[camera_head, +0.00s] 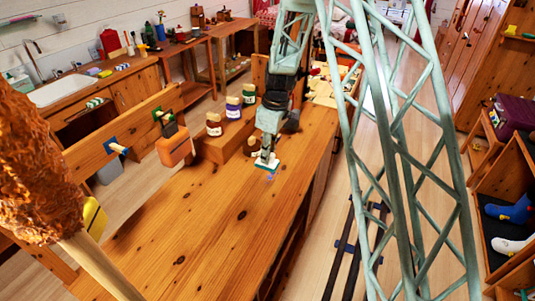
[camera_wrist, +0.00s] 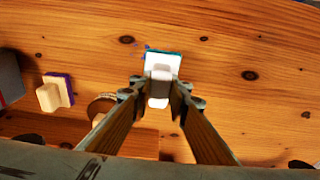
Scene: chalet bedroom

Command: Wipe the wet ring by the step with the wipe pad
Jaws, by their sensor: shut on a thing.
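My gripper (camera_head: 268,152) is shut on the wipe pad (camera_head: 266,163), which has a white body and a teal underside. The wrist view shows the white grip of the pad (camera_wrist: 161,75) between both fingers. The pad is at or just above the wooden bench top; I cannot tell if it touches. Small blue marks (camera_head: 270,177), likely part of the wet ring, show beside the pad, and also in the wrist view (camera_wrist: 148,48). The rest of the ring is hidden or too faint to see. The wooden step (camera_head: 213,148) stands left of my gripper.
Jars stand on the step, including a purple-lidded one (camera_head: 233,107), and one jar (camera_head: 253,145) stands close by my gripper. A cream and purple block (camera_wrist: 55,92) lies left in the wrist view. The bench top (camera_head: 210,225) in front is clear.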

